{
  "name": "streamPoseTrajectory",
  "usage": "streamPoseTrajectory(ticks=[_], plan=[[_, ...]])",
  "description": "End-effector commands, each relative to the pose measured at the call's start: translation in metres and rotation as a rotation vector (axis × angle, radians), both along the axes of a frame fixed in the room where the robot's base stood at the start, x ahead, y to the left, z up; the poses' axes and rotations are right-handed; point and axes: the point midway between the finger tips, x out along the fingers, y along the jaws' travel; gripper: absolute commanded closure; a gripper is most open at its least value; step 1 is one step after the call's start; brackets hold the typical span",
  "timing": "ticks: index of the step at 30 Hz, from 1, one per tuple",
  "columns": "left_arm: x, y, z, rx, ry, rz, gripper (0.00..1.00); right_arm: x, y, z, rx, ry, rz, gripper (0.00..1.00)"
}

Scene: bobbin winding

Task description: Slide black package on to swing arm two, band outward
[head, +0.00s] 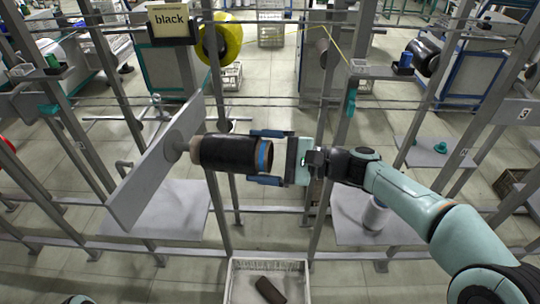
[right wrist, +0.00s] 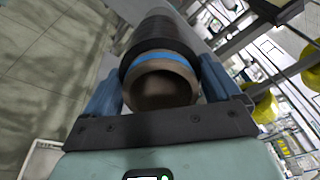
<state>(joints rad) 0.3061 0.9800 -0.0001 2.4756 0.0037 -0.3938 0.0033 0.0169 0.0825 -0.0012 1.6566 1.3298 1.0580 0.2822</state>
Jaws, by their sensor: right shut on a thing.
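The black package (head: 228,152) lies sideways with a tan core showing at both ends. Its blue band (head: 263,155) is at the right end, on the side of my gripper and away from the grey swing arm plate (head: 150,175). The left core end is at or against the round hub (head: 176,142) on that plate; how far it is on, I cannot tell. My right gripper (head: 268,157) is shut on the banded end, with blue fingers either side. The right wrist view shows the package (right wrist: 160,50) between the fingers, its hollow core facing the camera.
A "black" sign (head: 170,20) and a yellow package (head: 220,42) are at the back. Grey frame posts stand on both sides. A white crate (head: 265,265) with a dark tube (head: 270,290) is below. A white spool (head: 376,215) sits on a lower shelf to the right.

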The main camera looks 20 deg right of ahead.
Motion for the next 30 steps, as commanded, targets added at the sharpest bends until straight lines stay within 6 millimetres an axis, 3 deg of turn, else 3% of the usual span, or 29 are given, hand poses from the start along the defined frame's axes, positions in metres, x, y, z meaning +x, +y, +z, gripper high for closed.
streamPoseTrajectory(ticks=[13, 30], plan=[[0.000, 0.000, 0.000, 0.000, 0.000, 0.000, 0.57, 0.002, 0.004, 0.000, 0.001, -0.002, 0.001, 0.75], [0.000, 0.000, -0.001, 0.000, 0.000, 0.000, 0.57, 0.019, 0.038, -0.003, 0.001, -0.002, 0.001, 0.75]])
